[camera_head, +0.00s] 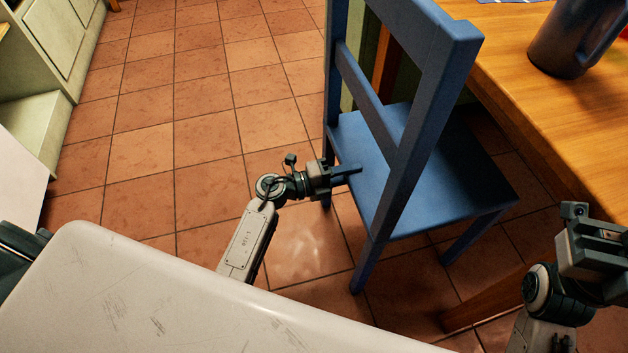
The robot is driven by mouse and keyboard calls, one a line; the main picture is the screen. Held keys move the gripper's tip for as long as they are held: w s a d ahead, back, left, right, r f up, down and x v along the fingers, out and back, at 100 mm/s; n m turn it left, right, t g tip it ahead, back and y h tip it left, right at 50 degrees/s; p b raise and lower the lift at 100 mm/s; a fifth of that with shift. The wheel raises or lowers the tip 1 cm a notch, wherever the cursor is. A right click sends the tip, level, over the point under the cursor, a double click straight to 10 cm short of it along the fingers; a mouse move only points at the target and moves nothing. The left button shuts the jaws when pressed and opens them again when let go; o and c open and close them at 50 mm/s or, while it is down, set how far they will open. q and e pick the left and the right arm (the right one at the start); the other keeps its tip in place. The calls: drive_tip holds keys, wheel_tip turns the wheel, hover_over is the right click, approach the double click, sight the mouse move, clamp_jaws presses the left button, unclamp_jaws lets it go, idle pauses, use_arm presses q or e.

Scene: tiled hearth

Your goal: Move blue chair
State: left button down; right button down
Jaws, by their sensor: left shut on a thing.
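The blue chair (465,193) stands upright on the tiled floor at the right of centre. Its open-framed backrest is on the side nearer my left arm, and its seat reaches toward the wooden table. My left gripper (347,170) is shut on the blue chair at the seat's rear edge, between the two back posts. Part of the fingers is hard to make out against the blue seat. My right gripper (602,240) is at the right edge, apart from the chair and near the table; its fingertips are not clear.
The wooden table (530,45) is close on the chair's right, with a dark blue jug (575,42) on it. Pale green cabinets (62,40) line the left side. Open tiled floor (190,110) lies left of the chair.

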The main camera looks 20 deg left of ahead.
use_arm(q)
drive_tip(key=shift+s+f, duration=0.1)
drive_tip(key=shift+f, duration=0.15)
drive_tip(key=c, duration=1)
unclamp_jaws()
drive_tip(key=shift+r, duration=0.1)
drive_tip(key=shift+p, duration=0.3)
drive_tip(key=p+v, duration=0.2)
drive_tip(key=v, duration=1)
drive_tip(key=shift+r, duration=0.1)
